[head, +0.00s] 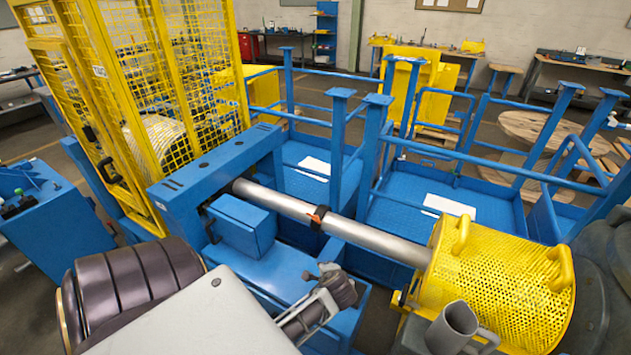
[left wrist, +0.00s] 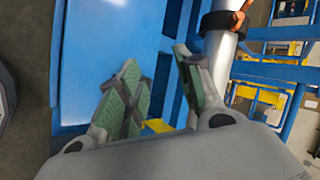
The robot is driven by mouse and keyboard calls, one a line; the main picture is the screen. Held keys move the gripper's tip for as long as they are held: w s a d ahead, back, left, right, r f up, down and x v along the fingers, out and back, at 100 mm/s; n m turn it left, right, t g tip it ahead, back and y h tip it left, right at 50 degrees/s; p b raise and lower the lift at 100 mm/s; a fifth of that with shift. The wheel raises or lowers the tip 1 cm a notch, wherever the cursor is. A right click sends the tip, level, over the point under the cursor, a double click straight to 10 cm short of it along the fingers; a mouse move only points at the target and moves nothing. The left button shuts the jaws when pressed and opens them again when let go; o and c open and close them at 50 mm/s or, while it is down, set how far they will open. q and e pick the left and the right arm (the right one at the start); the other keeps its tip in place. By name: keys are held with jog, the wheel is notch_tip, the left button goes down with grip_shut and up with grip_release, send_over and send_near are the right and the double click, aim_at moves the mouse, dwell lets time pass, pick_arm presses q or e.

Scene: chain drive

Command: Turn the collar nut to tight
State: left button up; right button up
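The collar nut appears to be the dark ring with an orange part (head: 318,216) around the middle of a silver shaft (head: 375,241). In the left wrist view, the ring (left wrist: 222,20) is at the top, with its orange part on the right. My left gripper (head: 326,285) is below and nearer than the ring in the head view, apart from it. In the left wrist view, my left gripper (left wrist: 160,92) has its green-padded fingers spread with nothing between them. The right finger appears close to the shaft (left wrist: 220,62); contact cannot be told. My right gripper is not in view.
The shaft runs from a blue housing (head: 205,175) to a yellow perforated guard (head: 500,285). Blue railings (head: 365,150) stand behind it. A grey mug-like object (head: 452,326) is at the lower right. A yellow mesh cage (head: 180,70) rises at the left.

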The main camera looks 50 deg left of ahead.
pick_arm(q)
jog(key=w+a+r+m+t+y, duration=0.2)
jog(key=w+a+m+y, duration=0.3)
jog(key=w+a+m, duration=0.3)
jog(key=shift+a+r+m+t+y, duration=0.3)
jog(key=shift+a+r, duration=0.1)
jog(key=shift+a, duration=0.05)
jog(key=shift+w, duration=0.1)
pick_arm(e)
jog(key=shift+w+a, duration=0.1)
jog(key=shift+a, duration=0.05)
